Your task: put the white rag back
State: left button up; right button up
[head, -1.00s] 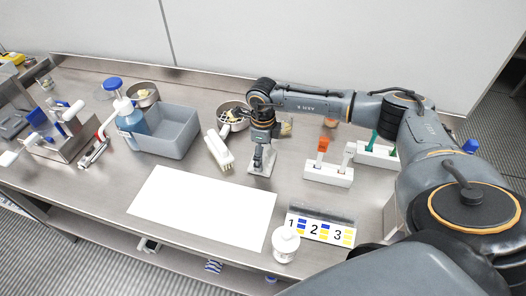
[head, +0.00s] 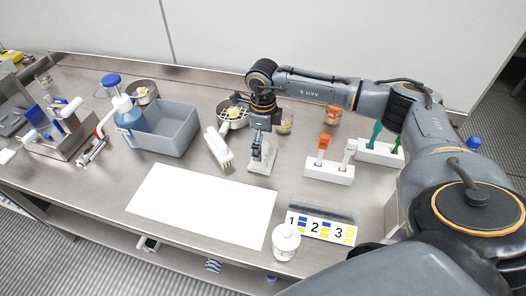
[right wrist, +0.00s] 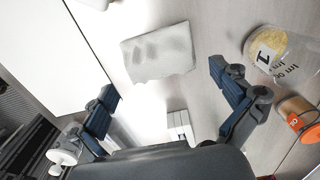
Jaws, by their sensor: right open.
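The white rag (head: 264,165) lies flat on the steel table, right of the white brush and behind the white sheet. In the right wrist view the rag (right wrist: 160,55) is a pale rectangle with grey smudges, lying beyond my fingertips. My right gripper (head: 257,152) is over the rag in the head view and hides part of it. In the right wrist view my right gripper (right wrist: 165,80) has its fingers wide apart with nothing between them. My left gripper is not in view.
A large white sheet (head: 200,205) lies in front. A white brush (head: 219,150), grey bin (head: 170,135) and strainer bowl (head: 234,112) stand left of my gripper. White racks (head: 329,173) are at right. A white jar (head: 286,242) stands beside the numbered holder (head: 322,228) at the front.

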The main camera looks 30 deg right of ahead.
aim_at(263, 150)
notch_tip(263, 150, up, 8)
jog(key=b, duration=0.1)
jog(key=shift+r+b, duration=0.2)
jog(key=shift+b, duration=0.2)
